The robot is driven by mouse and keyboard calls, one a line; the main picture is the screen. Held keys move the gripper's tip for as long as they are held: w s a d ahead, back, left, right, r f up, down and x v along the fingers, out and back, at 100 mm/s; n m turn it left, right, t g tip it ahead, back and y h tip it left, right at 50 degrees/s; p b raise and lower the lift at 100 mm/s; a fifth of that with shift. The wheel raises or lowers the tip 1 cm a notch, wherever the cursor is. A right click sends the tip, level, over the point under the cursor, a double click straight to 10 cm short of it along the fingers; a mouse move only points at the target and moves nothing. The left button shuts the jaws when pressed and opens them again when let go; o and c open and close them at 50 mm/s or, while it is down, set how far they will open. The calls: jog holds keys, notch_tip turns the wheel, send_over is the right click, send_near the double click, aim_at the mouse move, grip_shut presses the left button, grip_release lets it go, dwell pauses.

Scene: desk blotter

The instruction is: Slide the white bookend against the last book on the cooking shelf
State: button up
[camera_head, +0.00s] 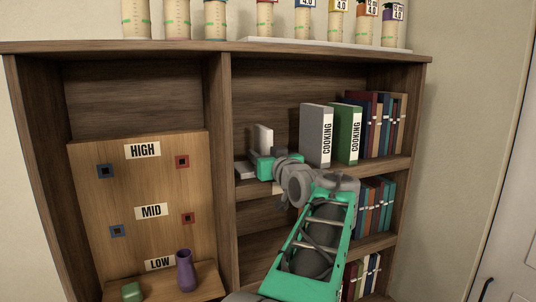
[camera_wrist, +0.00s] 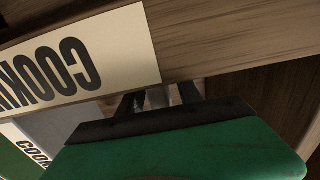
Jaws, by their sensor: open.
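The white bookend (camera_head: 264,138) stands upright on the upper right shelf, left of the books, in the head view. A gap separates it from the grey cooking book (camera_head: 316,135), with the green cooking book (camera_head: 347,133) to that book's right. My gripper (camera_head: 247,168) is open at the shelf's front edge, just below and in front of the bookend. It partly hides the bookend's lower part; I cannot tell whether they touch. In the wrist view, my dark fingers (camera_wrist: 162,97) point toward the shelf, apart. The grey book (camera_wrist: 35,138) shows at lower left.
A cooking label (camera_wrist: 80,60) is on the shelf edge (camera_wrist: 220,40). The upright divider (camera_head: 218,170) stands close left of my gripper. More books (camera_head: 380,125) fill the shelf's right end.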

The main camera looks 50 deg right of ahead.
jog(key=shift+w, duration=0.1)
jog(key=shift+c, duration=0.5)
grip_shut()
dwell(0.9)
